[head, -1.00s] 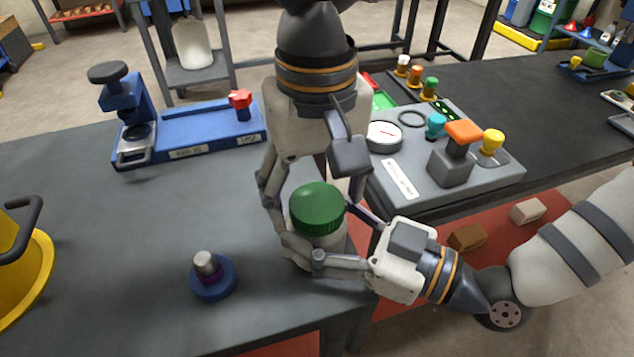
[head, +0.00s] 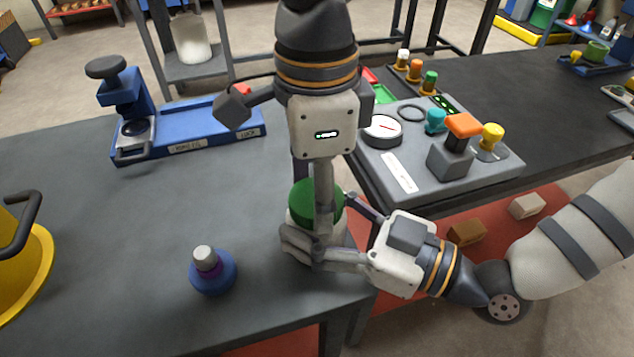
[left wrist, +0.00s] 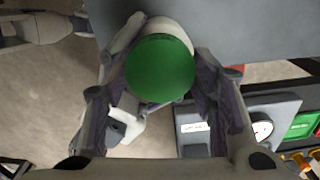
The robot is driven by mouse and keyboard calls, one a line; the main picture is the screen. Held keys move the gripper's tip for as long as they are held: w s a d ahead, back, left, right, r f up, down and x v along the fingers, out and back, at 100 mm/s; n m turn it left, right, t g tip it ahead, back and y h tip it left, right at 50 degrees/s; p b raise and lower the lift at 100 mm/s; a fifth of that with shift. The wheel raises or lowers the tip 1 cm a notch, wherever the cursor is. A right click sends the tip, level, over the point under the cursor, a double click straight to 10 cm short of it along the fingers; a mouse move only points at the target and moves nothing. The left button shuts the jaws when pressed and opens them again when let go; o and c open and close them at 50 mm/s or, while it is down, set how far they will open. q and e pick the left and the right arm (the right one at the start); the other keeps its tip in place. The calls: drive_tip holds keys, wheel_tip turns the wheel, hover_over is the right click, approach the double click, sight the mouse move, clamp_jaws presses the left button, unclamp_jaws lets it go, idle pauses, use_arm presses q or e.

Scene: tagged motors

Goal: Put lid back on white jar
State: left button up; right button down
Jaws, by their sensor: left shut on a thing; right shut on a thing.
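The green ribbed lid (head: 303,203) sits on top of the white jar (head: 300,227) near the table's front right corner. My left gripper (head: 319,208) points down from above and is shut around the lid. In the left wrist view the round lid (left wrist: 160,68) lies between its two fingers, with a strip of the white jar (left wrist: 174,24) behind it. My right gripper (head: 316,248) comes in from the right and is shut around the jar's body. The fingers hide part of the jar and lid, and I cannot see the thread.
A blue knob-like piece (head: 212,272) with a grey top stands left of the jar. A blue fixture (head: 190,128) lies at the back left, and a grey control panel (head: 400,172) stands at the right. The middle left table (head: 110,220) is clear.

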use_arm(q)
drive_tip(key=m, duration=1.1)
drive_tip(key=shift+f, duration=0.1)
drive_tip(key=o, duration=1.4)
drive_tip(key=shift+c, duration=0.2)
wheel_tip(320, 180, up, 12)
drive_tip(key=shift+s, duration=0.1)
use_arm(e)
drive_tip(key=shift+c, duration=2)
unclamp_jaws()
